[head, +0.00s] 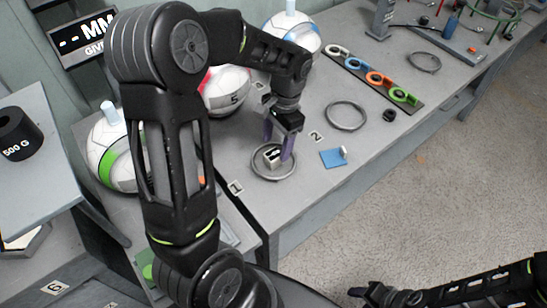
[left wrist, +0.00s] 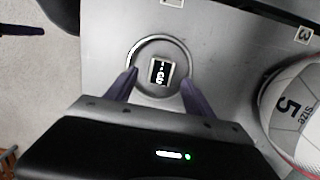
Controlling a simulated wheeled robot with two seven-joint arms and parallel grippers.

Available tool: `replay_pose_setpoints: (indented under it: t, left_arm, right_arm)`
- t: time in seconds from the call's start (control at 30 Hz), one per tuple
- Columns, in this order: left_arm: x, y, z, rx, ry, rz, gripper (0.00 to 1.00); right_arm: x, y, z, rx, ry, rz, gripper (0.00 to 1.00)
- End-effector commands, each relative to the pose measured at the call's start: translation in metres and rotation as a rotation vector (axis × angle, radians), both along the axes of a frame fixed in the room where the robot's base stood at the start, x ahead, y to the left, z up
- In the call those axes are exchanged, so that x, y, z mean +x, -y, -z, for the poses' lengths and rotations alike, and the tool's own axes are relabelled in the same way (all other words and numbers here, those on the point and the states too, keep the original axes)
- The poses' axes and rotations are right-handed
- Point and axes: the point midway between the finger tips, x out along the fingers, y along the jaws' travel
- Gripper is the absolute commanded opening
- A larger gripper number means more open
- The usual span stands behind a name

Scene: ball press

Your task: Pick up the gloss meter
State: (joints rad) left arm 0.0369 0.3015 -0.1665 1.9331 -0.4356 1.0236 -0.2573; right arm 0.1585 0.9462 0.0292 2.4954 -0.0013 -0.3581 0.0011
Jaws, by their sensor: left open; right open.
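The gloss meter (head: 272,156) is a small grey box with a dark display, sitting inside a grey ring (head: 259,173) on the table. In the left wrist view the gloss meter (left wrist: 160,72) shows white lettering and lies within the ring (left wrist: 136,50). My left gripper (head: 279,149) points down over the ring, open, with its purple fingers on either side of the meter. The wrist view shows the open left gripper (left wrist: 159,84) with a gap between each finger and the meter. My right gripper (head: 368,294) is open and empty at the bottom, away from the meter.
A blue pad (head: 333,159) and an empty ring (head: 346,115) lie to the right. A ball with a red mark (head: 226,92) stands behind the meter; a green-banded ball (head: 113,155) is at left. A tray of coloured rings (head: 374,78) lies further back.

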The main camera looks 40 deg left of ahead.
Motion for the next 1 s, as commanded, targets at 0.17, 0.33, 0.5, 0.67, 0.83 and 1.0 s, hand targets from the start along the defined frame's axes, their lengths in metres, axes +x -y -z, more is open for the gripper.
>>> replay_pose_setpoints:
  t: [0.17,0.33,0.5,0.67,0.83,1.0]
  left_arm:
    - [-0.003,-0.001,0.012,-0.001,-0.004,0.0,0.62]
    - [-0.007,-0.003,0.038,-0.001,-0.004,0.0,0.62]
    - [-0.008,-0.004,0.051,0.0,0.0,0.0,0.62]
    - [-0.007,-0.004,0.051,0.0,0.001,0.0,0.62]
    - [-0.007,-0.004,0.051,0.0,0.001,0.0,0.62]
    - [-0.007,-0.004,0.051,0.0,0.001,0.0,0.62]
  right_arm:
    - [0.0,0.0,-0.002,0.0,0.0,0.0,0.46]
    - [0.0,0.0,-0.004,0.0,0.0,0.0,0.46]
    - [0.0,0.0,-0.004,0.0,0.0,0.0,0.46]
    - [0.0,0.0,-0.004,0.0,0.0,0.0,0.46]
    - [0.0,0.0,-0.004,0.0,0.0,0.0,0.46]
    - [0.0,0.0,-0.004,0.0,0.0,0.0,0.46]
